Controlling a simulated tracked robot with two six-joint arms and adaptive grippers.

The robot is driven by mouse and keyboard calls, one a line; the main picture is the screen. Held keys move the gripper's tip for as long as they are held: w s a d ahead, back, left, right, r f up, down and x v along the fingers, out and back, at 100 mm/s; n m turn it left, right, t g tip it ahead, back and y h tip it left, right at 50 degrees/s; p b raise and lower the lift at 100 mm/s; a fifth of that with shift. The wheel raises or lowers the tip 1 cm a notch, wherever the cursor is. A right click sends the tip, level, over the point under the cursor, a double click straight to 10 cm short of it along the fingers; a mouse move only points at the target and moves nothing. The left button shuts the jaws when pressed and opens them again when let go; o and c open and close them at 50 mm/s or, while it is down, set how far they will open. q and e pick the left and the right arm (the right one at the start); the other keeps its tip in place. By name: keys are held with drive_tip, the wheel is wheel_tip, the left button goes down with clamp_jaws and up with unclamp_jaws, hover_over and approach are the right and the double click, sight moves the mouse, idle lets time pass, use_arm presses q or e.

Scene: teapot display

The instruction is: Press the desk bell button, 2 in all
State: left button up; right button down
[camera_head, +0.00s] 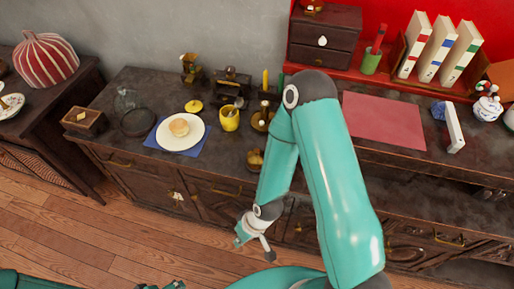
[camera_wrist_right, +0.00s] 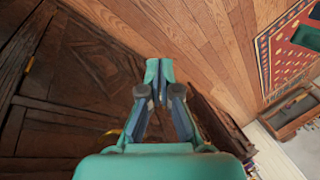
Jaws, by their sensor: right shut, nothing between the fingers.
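A small brass object (camera_head: 254,160), which looks like the desk bell, sits near the cabinet top's front edge, just left of my right arm in the head view. Its button is too small to make out. My right gripper (camera_wrist_right: 158,80) is shut and empty in the wrist view, with the dark cabinet front on its left and the wood floor on its right. In the head view my right wrist hangs in front of the cabinet, below the brass object and apart from it. Only bits of my left arm show at the bottom left edge; its fingers cannot be made out.
A white plate (camera_head: 194,137) with a bun, a yellow mug (camera_head: 229,122), a yellow candle (camera_head: 265,80) and small brass items crowd the cabinet top. A red mat (camera_head: 384,119) lies right of my arm. A small drawer box (camera_head: 325,35) stands behind.

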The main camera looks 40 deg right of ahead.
drive_tip(key=w+d+r+n+t+p, duration=0.1)
drive_tip(key=w+d+r+n+t, duration=0.15)
drive_tip(key=w+r+n, duration=0.3)
wheel_tip(320, 180, up, 19)
drive_tip(key=n+t+h+p, duration=0.1)
drive_tip(key=n+t+p, duration=0.35)
drive_tip(key=n, duration=2.05)
hover_over(258, 151)
drive_tip(key=b, duration=0.1)
drive_tip(key=shift+d+m+t, duration=0.1)
drive_tip(key=shift+m+t, duration=0.15)
drive_tip(key=shift+t, duration=0.05)
drive_tip(key=shift+f, duration=0.1)
wheel_tip(258, 151, down, 8)
drive_tip(key=b, duration=0.6)
drive_tip(key=shift+r, duration=0.25)
drive_tip(key=shift+f+b, duration=0.55)
drive_tip(key=shift+b, duration=0.25)
